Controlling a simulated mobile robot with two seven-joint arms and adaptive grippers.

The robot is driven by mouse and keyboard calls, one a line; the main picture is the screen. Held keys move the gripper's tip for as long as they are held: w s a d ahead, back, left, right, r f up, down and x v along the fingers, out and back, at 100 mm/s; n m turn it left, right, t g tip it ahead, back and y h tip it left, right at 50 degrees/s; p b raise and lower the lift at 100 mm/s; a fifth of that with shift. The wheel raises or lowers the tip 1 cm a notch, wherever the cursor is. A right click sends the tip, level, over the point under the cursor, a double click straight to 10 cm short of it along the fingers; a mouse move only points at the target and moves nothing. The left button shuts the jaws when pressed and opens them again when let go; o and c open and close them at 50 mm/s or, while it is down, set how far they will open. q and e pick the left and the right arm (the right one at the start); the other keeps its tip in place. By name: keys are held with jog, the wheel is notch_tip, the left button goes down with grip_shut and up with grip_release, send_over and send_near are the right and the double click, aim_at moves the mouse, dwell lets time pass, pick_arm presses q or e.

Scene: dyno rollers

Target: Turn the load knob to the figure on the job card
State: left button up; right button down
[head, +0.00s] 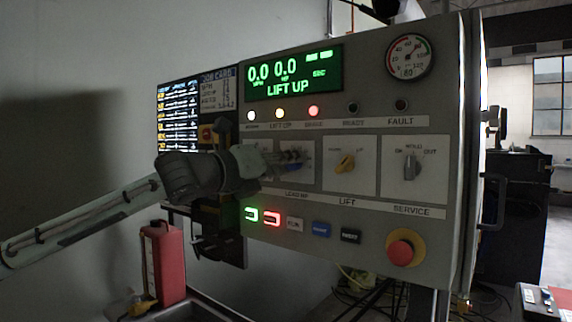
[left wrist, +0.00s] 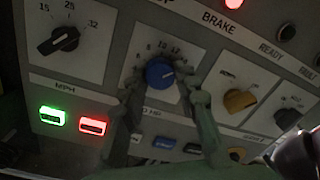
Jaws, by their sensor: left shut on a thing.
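The blue load knob (left wrist: 159,73) sits on a white plate with figures around its upper side. My left gripper (left wrist: 163,88) has one finger on each side of it and is shut on it. In the head view my left gripper (head: 288,160) hides most of the knob. The knob's pointer is hard to make out, so I cannot tell its figure. The job card (head: 219,90) is a dark panel with pale lines at the cabinet's left; its figures are too small to read surely. My right gripper is not in view.
A black knob (left wrist: 66,39) marked MPH is left of the load knob. The yellow lift knob (head: 345,162), grey service knob (head: 411,165) and red stop button (head: 400,253) are to the right. The green display (head: 292,75) reads LIFT UP. Lit buttons (head: 272,218) are below.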

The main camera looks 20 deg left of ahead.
pick_arm(q)
jog(key=shift+r, duration=0.1)
jog(key=o, duration=1.2)
jog(key=shift+c, duration=0.2)
jog(key=shift+s+a, duration=0.1)
jog(key=v, duration=1.1)
jog(key=shift+s, duration=0.4)
jog(key=shift+a, duration=0.15)
